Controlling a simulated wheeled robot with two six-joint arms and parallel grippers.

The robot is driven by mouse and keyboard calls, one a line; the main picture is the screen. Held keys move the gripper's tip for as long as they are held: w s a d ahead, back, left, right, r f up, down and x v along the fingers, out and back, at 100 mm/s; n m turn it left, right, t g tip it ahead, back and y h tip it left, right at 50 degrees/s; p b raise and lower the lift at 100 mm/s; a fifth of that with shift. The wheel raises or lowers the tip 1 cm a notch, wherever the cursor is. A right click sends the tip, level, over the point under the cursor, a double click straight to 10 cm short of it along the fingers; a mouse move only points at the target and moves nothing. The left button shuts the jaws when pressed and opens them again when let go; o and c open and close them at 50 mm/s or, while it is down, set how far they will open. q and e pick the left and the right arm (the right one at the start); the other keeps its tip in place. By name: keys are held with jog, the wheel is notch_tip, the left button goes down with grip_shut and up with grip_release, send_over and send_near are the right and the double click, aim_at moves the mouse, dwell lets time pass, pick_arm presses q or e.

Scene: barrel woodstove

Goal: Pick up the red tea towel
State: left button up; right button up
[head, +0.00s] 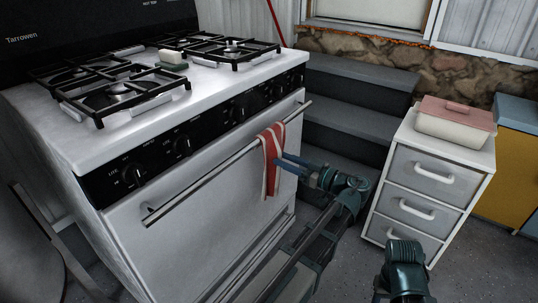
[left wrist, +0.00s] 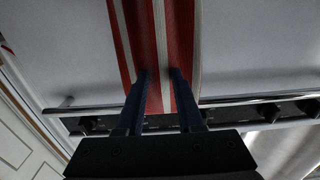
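The red tea towel (head: 270,160), with white stripes, hangs folded over the oven door's handle bar (head: 222,167) on the front of the white stove. My left gripper (head: 281,160) is at the towel's right side in the head view, its blue fingertips close to the cloth. In the left wrist view the fingers (left wrist: 160,74) stand apart, with the striped towel (left wrist: 155,35) in and behind the gap. I cannot tell whether the tips touch the cloth. The towel still hangs from the bar.
The white stove (head: 180,225) fills the left, with black burner grates (head: 120,88) and a small sponge-like block (head: 172,59) on top. Dark steps (head: 345,115) stand behind. A white drawer unit (head: 425,180) at right carries a pink-lidded dish (head: 456,125).

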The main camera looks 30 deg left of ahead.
pick_arm(q)
grip_shut()
jog(key=shift+r, duration=0.15)
